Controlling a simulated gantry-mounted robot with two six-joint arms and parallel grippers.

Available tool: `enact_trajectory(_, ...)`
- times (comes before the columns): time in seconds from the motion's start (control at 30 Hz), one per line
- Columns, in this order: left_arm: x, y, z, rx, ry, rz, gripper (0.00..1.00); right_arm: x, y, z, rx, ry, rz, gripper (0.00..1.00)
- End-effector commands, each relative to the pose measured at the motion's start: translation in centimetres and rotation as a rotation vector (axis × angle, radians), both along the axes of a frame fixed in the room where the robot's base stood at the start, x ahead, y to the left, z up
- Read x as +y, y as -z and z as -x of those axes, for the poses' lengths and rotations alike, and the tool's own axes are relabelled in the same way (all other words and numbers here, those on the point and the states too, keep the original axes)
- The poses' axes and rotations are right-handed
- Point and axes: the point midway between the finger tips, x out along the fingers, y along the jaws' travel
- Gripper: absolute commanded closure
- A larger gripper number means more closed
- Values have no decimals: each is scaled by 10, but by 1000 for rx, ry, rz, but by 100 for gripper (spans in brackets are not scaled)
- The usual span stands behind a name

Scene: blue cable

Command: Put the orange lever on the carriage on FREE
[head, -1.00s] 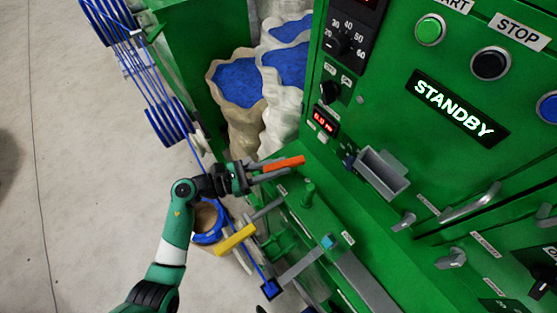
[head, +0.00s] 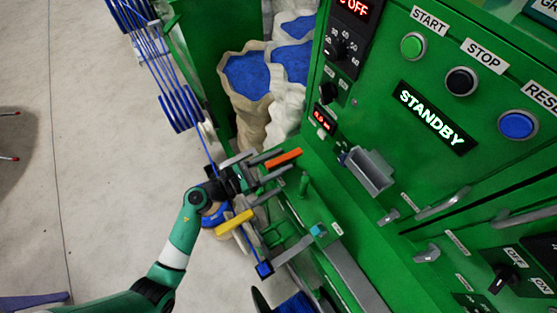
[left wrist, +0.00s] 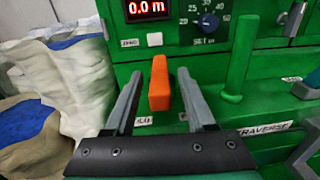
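The orange lever (head: 284,158) stands on the green machine's carriage area, near a green post (head: 304,184). In the left wrist view the orange lever (left wrist: 160,85) stands upright between the two fingers, with a visible gap on each side. My left gripper (head: 268,166) is open around or just short of the lever; its fingers also show in the left wrist view (left wrist: 160,103). A small white label (left wrist: 144,121) by the lever's foot is partly covered by a finger, so FREE cannot be read. My right gripper is not in view.
A yellow handle (head: 234,222) lies below my left gripper. Sacks of blue pellets (head: 247,76) stand behind it. The green panel carries a STANDBY display (head: 432,117) and buttons. In the left wrist view a green post (left wrist: 240,60) rises right of the fingers, near a TRAVERSE label (left wrist: 264,133).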

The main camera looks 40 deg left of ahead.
Motion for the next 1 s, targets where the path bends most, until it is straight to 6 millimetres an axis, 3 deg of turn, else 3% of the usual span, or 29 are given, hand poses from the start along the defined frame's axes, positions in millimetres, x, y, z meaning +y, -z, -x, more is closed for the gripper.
enact_trajectory(0.37, 3, 0, 5, 0, -1, 0, 45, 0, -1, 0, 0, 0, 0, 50)
enact_trajectory(0.8, 39, 1, 91, 2, -6, 1, 45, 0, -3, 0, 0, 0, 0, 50)
enact_trajectory(1.0, 44, 0, 107, 0, -2, 1, 45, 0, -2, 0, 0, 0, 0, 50)
